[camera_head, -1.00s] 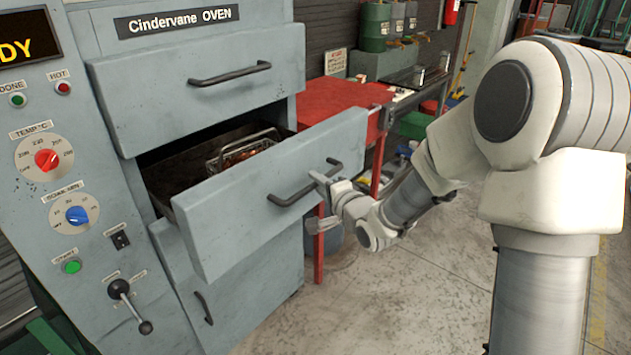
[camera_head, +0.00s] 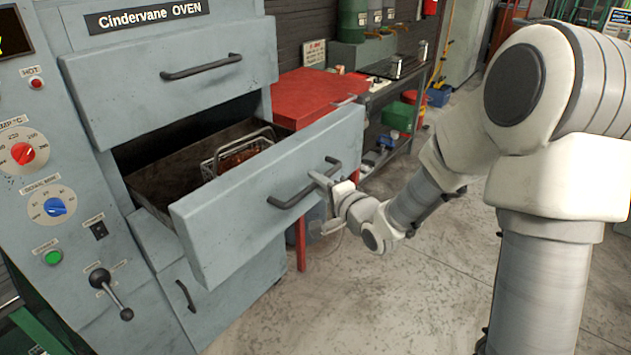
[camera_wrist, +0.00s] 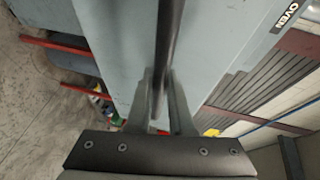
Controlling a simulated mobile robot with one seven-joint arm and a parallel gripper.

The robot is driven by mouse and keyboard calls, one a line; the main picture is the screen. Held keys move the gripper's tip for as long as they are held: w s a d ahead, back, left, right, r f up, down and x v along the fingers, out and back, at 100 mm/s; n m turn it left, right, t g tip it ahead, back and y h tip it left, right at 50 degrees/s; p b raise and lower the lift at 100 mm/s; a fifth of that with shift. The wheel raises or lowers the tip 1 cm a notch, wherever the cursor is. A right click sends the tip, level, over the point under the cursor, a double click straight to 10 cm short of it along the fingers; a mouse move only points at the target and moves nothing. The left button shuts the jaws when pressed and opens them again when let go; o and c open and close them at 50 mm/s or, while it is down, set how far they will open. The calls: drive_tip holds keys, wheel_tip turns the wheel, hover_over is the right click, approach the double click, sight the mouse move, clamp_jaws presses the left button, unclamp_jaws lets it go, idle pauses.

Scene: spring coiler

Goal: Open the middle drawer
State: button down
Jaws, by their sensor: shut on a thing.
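The middle drawer (camera_head: 262,197) of the grey oven stands pulled partway out, and its dark inside shows. A wire basket (camera_head: 238,150) with brownish contents sits in it. My gripper (camera_head: 322,180) is at the right end of the drawer's dark bar handle (camera_head: 290,196). In the wrist view the handle (camera_wrist: 168,50) runs between the two fingers (camera_wrist: 160,105), which are shut on it. The far part of the drawer's inside is hidden in shadow.
The upper drawer (camera_head: 170,85) and the lower drawer (camera_head: 225,285) are shut. A red table (camera_head: 310,95) stands behind the open drawer. A control panel (camera_head: 45,180) with knobs and a lever is at left. The concrete floor (camera_head: 400,300) in front is clear.

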drive_tip(key=c, duration=0.8)
unclamp_jaws()
drive_tip(key=shift+s, duration=0.1)
